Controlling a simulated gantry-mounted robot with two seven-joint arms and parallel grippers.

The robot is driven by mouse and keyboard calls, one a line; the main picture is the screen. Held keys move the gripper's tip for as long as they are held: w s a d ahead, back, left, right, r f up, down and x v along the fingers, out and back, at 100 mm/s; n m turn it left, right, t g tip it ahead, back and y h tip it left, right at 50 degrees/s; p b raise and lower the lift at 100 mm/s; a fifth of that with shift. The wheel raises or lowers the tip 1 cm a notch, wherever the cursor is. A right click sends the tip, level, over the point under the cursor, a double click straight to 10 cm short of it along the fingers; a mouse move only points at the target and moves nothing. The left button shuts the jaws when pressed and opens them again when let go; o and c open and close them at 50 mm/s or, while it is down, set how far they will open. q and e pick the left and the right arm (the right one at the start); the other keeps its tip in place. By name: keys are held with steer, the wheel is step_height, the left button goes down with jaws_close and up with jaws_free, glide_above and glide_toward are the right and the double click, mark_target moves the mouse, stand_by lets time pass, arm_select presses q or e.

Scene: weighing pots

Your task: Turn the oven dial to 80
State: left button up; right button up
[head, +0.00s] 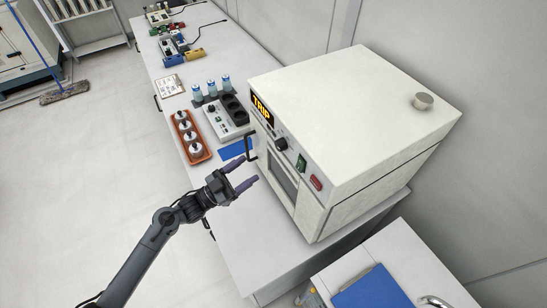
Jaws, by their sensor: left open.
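The oven (355,105) is a large cream box on the white bench. Its front panel faces left and carries a lit display (262,109) that appears to read "TRIP". The dark round dial (281,144) sits below the display, above the door window. The setting of the dial is too small to read. My left gripper (247,176) is open and empty, in front of the oven door near the black handle (250,146), apart from the dial. My right gripper is not in view.
A green switch (301,163) and a red switch (316,183) are on the panel beside the dial. An orange tray (205,153) with several pots, a grey device (228,122) and a blue mat (235,149) lie left of the oven. Bare bench is in front of the oven.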

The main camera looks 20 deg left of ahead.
mark_target(277, 147)
arm_select(q)
steer(key=x, duration=0.3)
steer(key=p+x, duration=0.1)
steer(key=x, duration=0.2)
steer(key=p+x, duration=0.1)
steer(key=x, duration=0.2)
steer(key=shift+w+d+r, duration=0.1)
steer(key=shift+d+r, duration=0.05)
steer(key=shift+r, duration=0.25)
steer(key=shift+w+d+r, duration=0.15)
steer(key=shift+w+d, duration=0.2)
steer(key=shift+w, duration=0.05)
